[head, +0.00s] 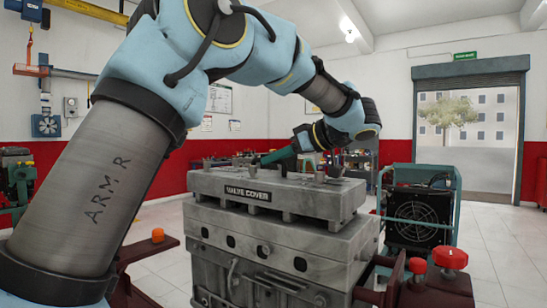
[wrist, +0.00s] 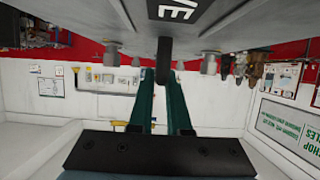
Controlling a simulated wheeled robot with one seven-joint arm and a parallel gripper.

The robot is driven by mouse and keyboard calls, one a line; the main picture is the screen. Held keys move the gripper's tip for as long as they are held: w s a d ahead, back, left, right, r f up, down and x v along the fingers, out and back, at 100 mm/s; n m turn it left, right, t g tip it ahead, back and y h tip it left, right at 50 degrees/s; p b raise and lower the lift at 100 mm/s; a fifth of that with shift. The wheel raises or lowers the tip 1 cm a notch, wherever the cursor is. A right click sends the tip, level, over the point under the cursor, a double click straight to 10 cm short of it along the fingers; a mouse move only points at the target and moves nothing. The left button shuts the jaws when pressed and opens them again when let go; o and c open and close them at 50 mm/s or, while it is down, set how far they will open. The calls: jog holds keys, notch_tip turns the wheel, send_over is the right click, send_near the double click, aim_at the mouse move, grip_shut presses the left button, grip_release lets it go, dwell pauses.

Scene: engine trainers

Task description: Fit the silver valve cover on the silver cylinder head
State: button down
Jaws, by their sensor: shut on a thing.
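The silver valve cover (head: 300,198), a wide grey slab with a black "VALVE COVER" label, is level directly over the silver cylinder head (head: 225,236). Dark gaps show between the lugs along its lower edge; I cannot tell whether it touches the head. My gripper (head: 284,157) is above the cover's top, with green fingers. In the wrist view my gripper (wrist: 163,76) is shut on a dark upright post of the valve cover (wrist: 235,28), beside its label. The seam on the far side is hidden.
The head sits on an engine block (head: 240,283) with red knobs (head: 450,256) on the stand at right. A black fan unit in a teal frame (head: 420,215) stands close at right. An orange knob (head: 158,235) is at left. Open floor lies farther right.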

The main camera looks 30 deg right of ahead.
jog(key=shift+f, duration=1.3)
dwell(0.9)
jog(key=c, duration=0.8)
grip_release()
jog(key=shift+f, duration=0.1)
jog(key=shift+f, duration=0.1)
jog(key=shift+s+b, duration=0.1)
jog(key=shift+b, duration=0.2)
